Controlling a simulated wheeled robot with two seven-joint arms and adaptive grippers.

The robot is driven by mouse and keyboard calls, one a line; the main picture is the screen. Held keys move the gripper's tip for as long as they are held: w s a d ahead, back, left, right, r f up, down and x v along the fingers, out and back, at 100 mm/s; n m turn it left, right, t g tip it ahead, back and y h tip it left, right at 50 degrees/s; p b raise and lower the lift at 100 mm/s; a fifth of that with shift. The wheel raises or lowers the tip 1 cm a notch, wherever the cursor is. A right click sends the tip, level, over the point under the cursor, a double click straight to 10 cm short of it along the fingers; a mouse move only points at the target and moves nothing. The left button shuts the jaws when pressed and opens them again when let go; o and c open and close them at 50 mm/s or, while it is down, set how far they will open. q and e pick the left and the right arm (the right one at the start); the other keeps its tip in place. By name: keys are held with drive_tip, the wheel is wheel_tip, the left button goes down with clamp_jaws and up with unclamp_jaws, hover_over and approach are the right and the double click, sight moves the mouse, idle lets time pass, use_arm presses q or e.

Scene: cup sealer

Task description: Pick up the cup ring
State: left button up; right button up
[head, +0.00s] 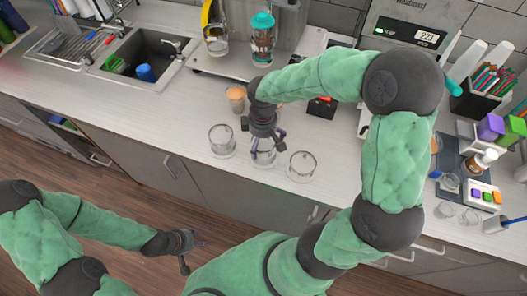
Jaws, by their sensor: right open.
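Three clear glass vessels stand in a row near the counter's front edge in the head view: a left one (222,141), a middle one (263,158) and a right one (302,166). I cannot tell for sure which is the cup ring. My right gripper (265,146) points down at the middle vessel with its fingers apart; it partly hides this vessel, and I cannot tell whether they touch. My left gripper (195,256) is open and empty, low over the floor in front of the cabinets.
A cup with orange-brown contents (236,97) stands just behind the row. A teal-lidded blender (262,40) and a sink (143,66) are further back. The counter (165,115) left of the row is clear.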

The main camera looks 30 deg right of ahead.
sight(263, 148)
wheel_tip(263, 148, down, 4)
drive_tip(key=shift+d+f+b, duration=0.1)
drive_tip(key=shift+b, duration=0.2)
drive_tip(key=shift+c, duration=0.3)
drive_tip(key=c, duration=1.2)
drive_tip(key=shift+w, duration=0.1)
